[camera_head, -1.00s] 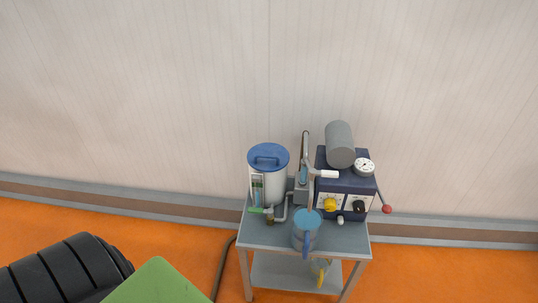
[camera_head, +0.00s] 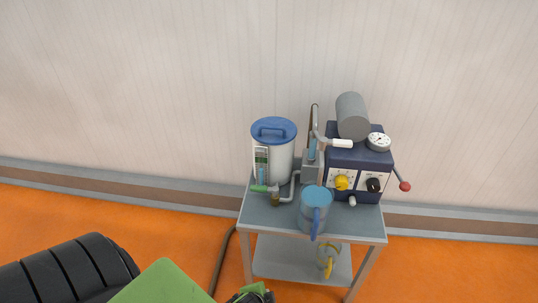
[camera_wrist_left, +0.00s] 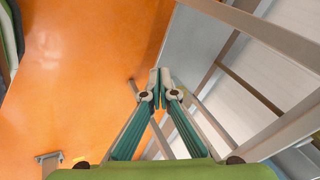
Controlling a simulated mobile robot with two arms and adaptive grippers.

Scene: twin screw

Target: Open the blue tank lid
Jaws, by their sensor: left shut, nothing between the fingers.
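The white tank (camera_head: 280,163) stands upright at the back left of a grey cart. Its round blue lid (camera_head: 285,128) has a raised handle bar and sits on top, shut. In the wrist view my left gripper (camera_wrist_left: 160,85) is shut with its fingertips together and nothing between them. It points past the grey cart frame over the orange floor. A green and black part of my left arm's end shows at the bottom edge of the head view, low in front of the cart and well below the lid. The tank lid is not seen in the wrist view. My right gripper is not seen.
The cart (camera_head: 262,218) also holds a blue-topped jug (camera_head: 315,212) at the front and a dark blue machine (camera_head: 360,160) with a grey cylinder (camera_head: 352,115), gauge and red-knobbed lever. A hose (camera_head: 222,262) runs down left of the cart. A wall stands close behind.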

